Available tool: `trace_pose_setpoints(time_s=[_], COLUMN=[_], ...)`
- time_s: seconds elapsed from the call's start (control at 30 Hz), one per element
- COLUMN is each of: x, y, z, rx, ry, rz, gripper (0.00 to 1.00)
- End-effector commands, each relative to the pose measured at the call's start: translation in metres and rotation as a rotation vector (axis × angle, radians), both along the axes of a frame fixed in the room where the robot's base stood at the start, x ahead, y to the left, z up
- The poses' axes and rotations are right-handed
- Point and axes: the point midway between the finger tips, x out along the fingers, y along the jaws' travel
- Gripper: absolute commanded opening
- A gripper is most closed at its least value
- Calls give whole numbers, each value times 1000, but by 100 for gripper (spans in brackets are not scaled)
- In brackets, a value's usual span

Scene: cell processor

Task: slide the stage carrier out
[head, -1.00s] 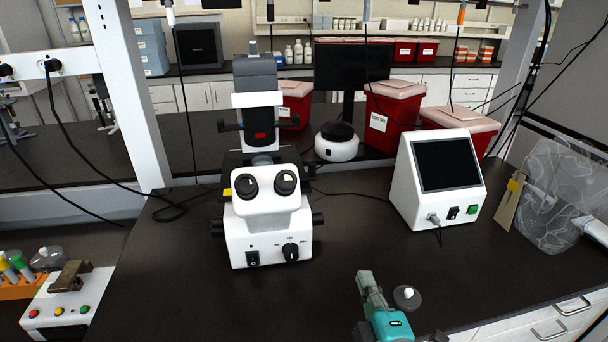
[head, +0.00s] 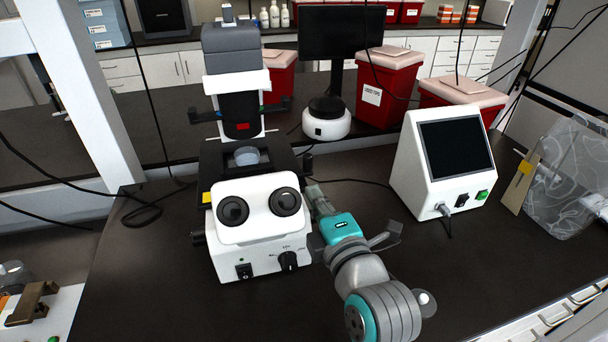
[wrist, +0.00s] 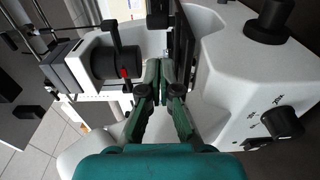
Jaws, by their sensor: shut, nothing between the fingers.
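The white microscope (head: 262,235) stands on the dark bench. Its black stage carrier (head: 212,160) lies level behind the eyepieces, with a small clear round dish (head: 247,156) on it. In the wrist view a dark upright-looking strip (wrist: 183,42), seemingly the stage edge, is just right of my fingertips. My gripper (head: 312,192) is at the right side of the microscope, near the stage's right edge. In the wrist view my gripper (wrist: 158,72) has its green fingers together and holds nothing. I cannot tell whether the fingertips touch the stage.
A white monitor box (head: 445,165) stands to the right, with a cable on the bench. Red bins (head: 385,90) and a round white device (head: 326,120) stand behind.

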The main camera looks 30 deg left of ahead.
Motion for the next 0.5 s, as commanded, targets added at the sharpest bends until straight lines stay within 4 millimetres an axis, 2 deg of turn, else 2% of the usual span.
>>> trace_pose_setpoints(time_s=[0.5], x=[46], y=[64], z=[1], rx=[1], ry=[-1], rz=[0], gripper=[0])
